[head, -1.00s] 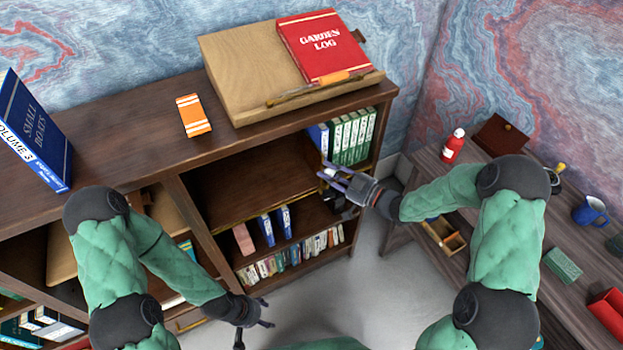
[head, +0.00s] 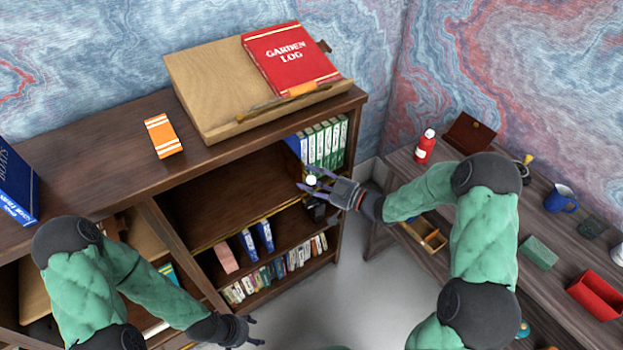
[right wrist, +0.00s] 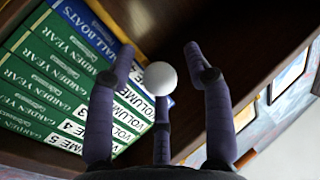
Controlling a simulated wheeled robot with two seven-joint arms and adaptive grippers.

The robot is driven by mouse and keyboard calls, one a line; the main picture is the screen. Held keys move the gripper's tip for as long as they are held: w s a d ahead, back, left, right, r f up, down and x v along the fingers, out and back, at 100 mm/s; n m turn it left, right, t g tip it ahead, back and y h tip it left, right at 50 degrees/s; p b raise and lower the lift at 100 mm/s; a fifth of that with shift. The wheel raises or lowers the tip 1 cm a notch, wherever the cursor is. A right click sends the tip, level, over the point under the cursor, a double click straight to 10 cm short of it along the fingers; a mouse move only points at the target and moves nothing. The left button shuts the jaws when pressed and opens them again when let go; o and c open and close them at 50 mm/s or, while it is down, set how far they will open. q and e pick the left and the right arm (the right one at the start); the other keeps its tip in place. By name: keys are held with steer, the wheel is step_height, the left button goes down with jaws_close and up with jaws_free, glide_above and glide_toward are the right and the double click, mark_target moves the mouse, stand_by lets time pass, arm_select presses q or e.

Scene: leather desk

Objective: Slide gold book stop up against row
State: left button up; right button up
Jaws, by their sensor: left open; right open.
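A row of green Garden Year volumes (head: 325,142) with a blue Small Boats volume (head: 297,147) at its left end stands on the upper shelf. The row also shows in the right wrist view (right wrist: 50,85), blue spine nearest my fingers. My right gripper (head: 306,180) is open at the shelf front, just before the blue book. A white ball (right wrist: 161,77) sits between its spread fingers; I cannot tell if they touch it. No gold stop body is clearly visible; I cannot tell whether the ball belongs to it. My left gripper (head: 252,333) is open and empty, low in front of the bookcase.
A gold strip (head: 235,234) runs along the upper shelf's front edge. The shelf (head: 225,195) left of the row is bare. Small books (head: 275,268) fill the lower shelf. A slanted stand (head: 205,85) holds a red Garden Log (head: 290,60). A side table (head: 480,225) stands right.

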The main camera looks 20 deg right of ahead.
steer(key=v, duration=1.2)
steer(key=shift+w, duration=0.1)
steer(key=a+f+m+g+h+p, duration=0.15)
steer(key=a+f+m+h, duration=0.25)
steer(key=f, duration=0.4)
steer(key=a+f+m+g+h+p, duration=0.1)
steer(key=a+f+m+g+h, duration=0.2)
steer(key=f, duration=0.5)
steer(key=s+a+f+m+g+h, duration=0.1)
steer(key=s+a+f+g, duration=0.3)
steer(key=s, duration=0.6)
steer(key=s+a+f+m+g+p, duration=0.1)
steer(key=s+a+f+m+g, duration=0.2)
steer(key=s, duration=0.7)
step_height(320, 180, down, 2)
steer(key=shift+s+a+f+g+h, duration=0.1)
steer(key=shift+s+a+g+h, duration=0.25)
steer(key=shift+a, duration=0.6)
steer(key=shift+w, duration=0.15)
